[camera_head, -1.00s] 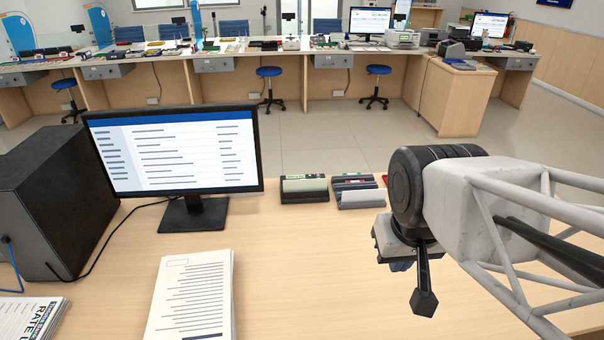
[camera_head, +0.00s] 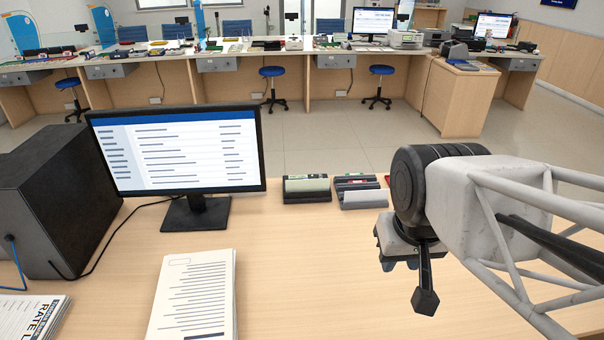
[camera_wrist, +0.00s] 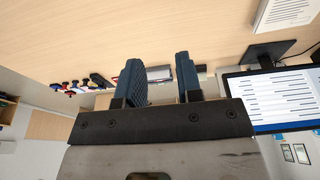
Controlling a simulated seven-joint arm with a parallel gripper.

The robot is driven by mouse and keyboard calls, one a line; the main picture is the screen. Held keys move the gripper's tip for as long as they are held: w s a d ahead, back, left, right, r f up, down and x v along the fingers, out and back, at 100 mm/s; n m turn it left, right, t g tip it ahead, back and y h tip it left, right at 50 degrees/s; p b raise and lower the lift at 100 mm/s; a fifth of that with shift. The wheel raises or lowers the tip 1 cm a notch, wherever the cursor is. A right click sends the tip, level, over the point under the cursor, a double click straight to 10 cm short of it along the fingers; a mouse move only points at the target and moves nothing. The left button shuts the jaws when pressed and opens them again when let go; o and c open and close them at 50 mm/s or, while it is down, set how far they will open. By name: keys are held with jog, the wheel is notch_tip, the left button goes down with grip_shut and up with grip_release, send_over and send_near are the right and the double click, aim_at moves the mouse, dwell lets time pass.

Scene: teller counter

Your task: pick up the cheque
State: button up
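I cannot pick out a cheque with certainty in either view. A stack of printed white sheets (camera_head: 190,300) lies on the desk in front of the monitor, and its corner shows at the top right of the wrist view (camera_wrist: 287,12). My gripper (camera_head: 399,266) is above the right part of the desk, well to the right of the sheets. In the wrist view, its two blue-padded fingers (camera_wrist: 160,75) stand apart with a gap between them and nothing held.
A monitor (camera_head: 180,152) and a black computer case (camera_head: 55,200) stand at the left. Small trays (camera_head: 306,189) with slips and a grey item (camera_head: 363,199) sit at the desk's far edge. A printed leaflet (camera_head: 35,318) lies front left. The middle of the desk is clear.

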jog(key=w+a+r+m+g+y, duration=0.15)
jog(key=w+m, duration=0.35)
jog(key=w, duration=1.3)
jog(key=m+g+y, duration=0.1)
jog(key=m+y, duration=0.2)
jog(key=m, duration=1)
send_over(308, 183)
jog(key=d, duration=0.3)
notch_tip(308, 183, down, 24)
jog(key=shift+s+a+f, duration=0.1)
jog(key=shift+a+f, duration=0.05)
jog(key=shift+f, duration=0.3)
jog(key=shift+x, duration=1.3)
jog(key=shift+x, duration=2.6)
